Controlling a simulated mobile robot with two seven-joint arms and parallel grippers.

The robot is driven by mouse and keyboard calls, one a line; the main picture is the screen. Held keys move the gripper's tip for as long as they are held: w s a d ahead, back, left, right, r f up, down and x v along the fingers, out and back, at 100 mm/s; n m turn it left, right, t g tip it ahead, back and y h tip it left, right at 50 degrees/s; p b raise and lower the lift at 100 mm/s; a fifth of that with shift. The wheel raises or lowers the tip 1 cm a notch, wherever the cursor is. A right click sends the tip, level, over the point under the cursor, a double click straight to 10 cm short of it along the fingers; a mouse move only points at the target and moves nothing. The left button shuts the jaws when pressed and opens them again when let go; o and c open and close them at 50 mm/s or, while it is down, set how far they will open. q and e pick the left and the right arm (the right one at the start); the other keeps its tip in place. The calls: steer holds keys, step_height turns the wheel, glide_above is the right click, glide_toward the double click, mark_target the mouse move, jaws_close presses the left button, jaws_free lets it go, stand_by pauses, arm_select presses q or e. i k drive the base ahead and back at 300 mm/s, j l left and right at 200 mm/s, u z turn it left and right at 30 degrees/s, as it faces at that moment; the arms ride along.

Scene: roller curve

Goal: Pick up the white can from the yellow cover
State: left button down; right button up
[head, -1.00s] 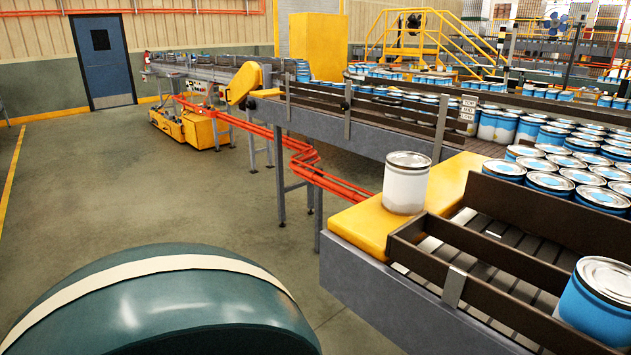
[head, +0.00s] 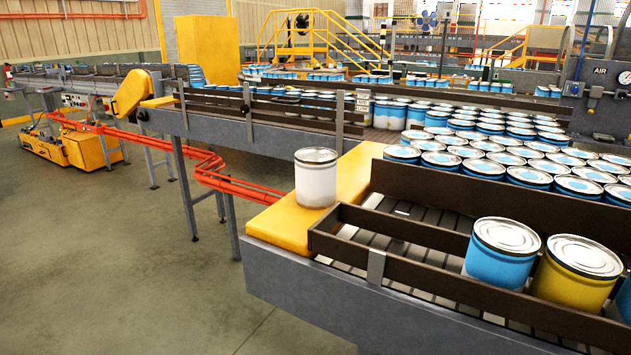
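Neither of my grippers shows in the head view.
A blue can (head: 497,255) and a yellow can (head: 573,276) stand on the near conveyor, behind a brown rail (head: 460,266). Many blue-and-white cans crowd the belt behind. Orange-red pipes (head: 225,184) run left of the cover. Floor (head: 110,260) at the left is clear.

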mark_target(316, 168)
steer(key=i+j, duration=0.15)
steer(key=j, duration=0.25)
steer(key=i+j, duration=0.15)
steer(key=j, duration=0.25)
steer(key=i+j+z, duration=0.1)
steer(key=j, duration=0.25)
steer(key=i+j+z, duration=0.1)
steer(key=j, duration=0.2)
steer(key=i+j, duration=0.15)
steer(key=j, duration=0.2)
steer(key=z, duration=0.05)
